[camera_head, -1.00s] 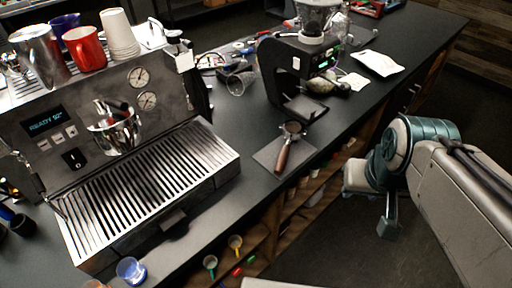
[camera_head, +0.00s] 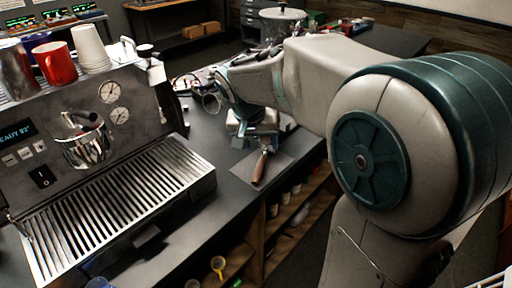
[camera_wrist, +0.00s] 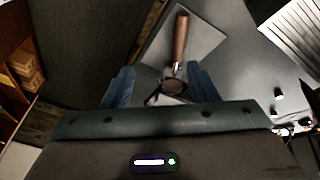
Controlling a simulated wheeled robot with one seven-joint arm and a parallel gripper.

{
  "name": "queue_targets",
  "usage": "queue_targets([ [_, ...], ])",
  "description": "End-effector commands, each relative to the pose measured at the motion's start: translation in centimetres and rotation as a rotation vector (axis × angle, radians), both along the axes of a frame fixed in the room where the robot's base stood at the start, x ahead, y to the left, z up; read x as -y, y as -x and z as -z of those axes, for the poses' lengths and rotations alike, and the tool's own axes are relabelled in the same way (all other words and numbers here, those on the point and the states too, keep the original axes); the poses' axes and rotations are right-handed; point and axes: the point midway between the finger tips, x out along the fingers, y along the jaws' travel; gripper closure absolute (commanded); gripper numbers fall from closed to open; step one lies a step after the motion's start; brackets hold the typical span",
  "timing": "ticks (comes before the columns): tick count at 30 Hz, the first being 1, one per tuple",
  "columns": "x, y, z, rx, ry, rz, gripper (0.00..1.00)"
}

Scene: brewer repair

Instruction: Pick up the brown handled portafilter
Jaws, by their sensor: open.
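The brown handled portafilter (camera_head: 260,166) lies on a dark mat (camera_head: 283,161) on the counter, its handle toward the front edge. In the wrist view its brown handle (camera_wrist: 181,38) points away from my gripper and its round metal head (camera_wrist: 174,86) lies between the fingertips in the picture. My gripper (camera_wrist: 158,82) is open, with one blue finger on each side of the head. I cannot tell how far above the head the fingers are. In the head view my gripper (camera_head: 252,140) is over the head end, which it partly hides.
The espresso machine (camera_head: 98,112) with its slatted drip tray (camera_head: 120,200) stands on the left. Cups, including a red mug (camera_head: 59,63), stand on top of it. The grinder is mostly hidden behind my arm. Shelves (camera_head: 290,212) with small items are below the counter edge.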

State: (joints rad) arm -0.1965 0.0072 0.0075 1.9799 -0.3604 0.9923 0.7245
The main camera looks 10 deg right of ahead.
Motion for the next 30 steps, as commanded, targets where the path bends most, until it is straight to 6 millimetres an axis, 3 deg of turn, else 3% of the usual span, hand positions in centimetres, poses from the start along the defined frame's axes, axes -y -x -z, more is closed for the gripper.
queue_targets([
  [1,-0.7,-1.7,1.4,0.003,0.015,0.021,0.47],
  [3,-1.3,-3.5,2.2,0.014,0.033,0.057,0.47],
  [9,-2.5,-6.4,3.7,0.042,0.062,0.118,0.47],
  [14,-2.2,-7.2,5.1,0.047,0.068,0.131,0.47],
  [24,0.0,-8.5,10.6,0.046,0.067,0.13,0.47],
  [30,0.5,-8.8,11.8,0.047,0.066,0.13,0.47],
])
